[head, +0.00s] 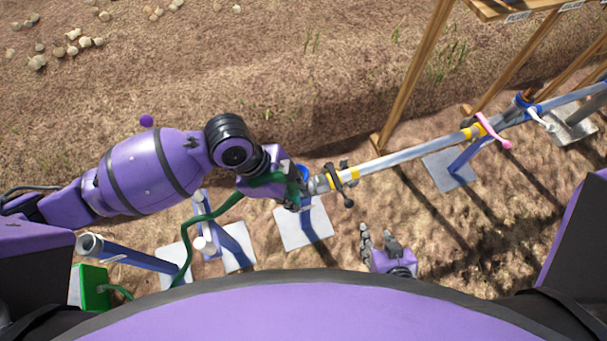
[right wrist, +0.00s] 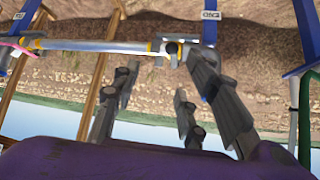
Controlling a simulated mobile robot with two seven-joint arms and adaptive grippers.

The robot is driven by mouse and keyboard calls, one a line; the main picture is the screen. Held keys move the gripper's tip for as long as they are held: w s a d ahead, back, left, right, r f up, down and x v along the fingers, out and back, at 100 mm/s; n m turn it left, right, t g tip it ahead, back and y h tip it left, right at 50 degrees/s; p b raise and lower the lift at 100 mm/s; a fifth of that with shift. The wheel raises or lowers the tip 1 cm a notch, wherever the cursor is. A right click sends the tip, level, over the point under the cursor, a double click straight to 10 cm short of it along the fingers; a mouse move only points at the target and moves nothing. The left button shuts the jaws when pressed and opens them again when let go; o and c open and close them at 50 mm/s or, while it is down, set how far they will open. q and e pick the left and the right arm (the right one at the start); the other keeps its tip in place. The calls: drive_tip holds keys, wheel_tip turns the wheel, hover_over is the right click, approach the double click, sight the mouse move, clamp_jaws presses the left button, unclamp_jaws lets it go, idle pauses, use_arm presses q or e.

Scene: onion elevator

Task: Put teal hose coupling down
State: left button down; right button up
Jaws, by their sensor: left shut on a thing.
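My left gripper (head: 297,190) is shut on the teal hose coupling (head: 292,178) at the lower-left end of the long metal pipe (head: 400,157). The fingers hide most of the coupling. I cannot tell whether it touches the pipe end. A green hose (head: 228,206) runs from the gripper down to a green box (head: 93,288) at the lower left. My right gripper (head: 379,240) is open and empty, below the pipe and apart from it. Its spread fingers also show in the right wrist view (right wrist: 155,105), with the pipe (right wrist: 95,46) beyond them.
Blue stands on pale plates (head: 448,168) carry the pipe. A yellow band and a black clamp (head: 345,182) sit near its end, and a pink handle (head: 493,132) farther up. Wooden posts (head: 415,75) stand at the upper right. More blue stands (head: 232,240) are at the lower left.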

use_arm(q)
drive_tip(key=shift+w+d+n, duration=0.2)
drive_tip(key=shift+d+n, duration=0.05)
drive_tip(key=shift+n, duration=0.35)
drive_tip(key=w+f, duration=0.8)
drive_tip(key=w, duration=0.1)
drive_tip(key=w+d+f, duration=0.1)
drive_tip(key=w+f, duration=0.3)
drive_tip(key=w, duration=0.1)
drive_tip(key=shift+w+f+b, duration=0.1)
drive_tip(key=shift+f+b, duration=0.15)
drive_tip(key=shift+b, duration=0.1)
drive_tip(key=shift+a+f, duration=0.1)
drive_tip(key=shift+f, duration=0.3)
drive_tip(key=c, duration=1.7)
unclamp_jaws()
drive_tip(key=shift+o, duration=0.7)
drive_tip(key=shift+r, duration=0.1)
drive_tip(key=v, duration=1.2)
drive_tip(key=shift+s+r, duration=0.2)
drive_tip(key=shift+s, duration=0.15)
use_arm(e)
drive_tip(key=shift+w+a+f, duration=0.1)
drive_tip(key=shift+a+f, duration=0.05)
drive_tip(key=shift+f, duration=0.15)
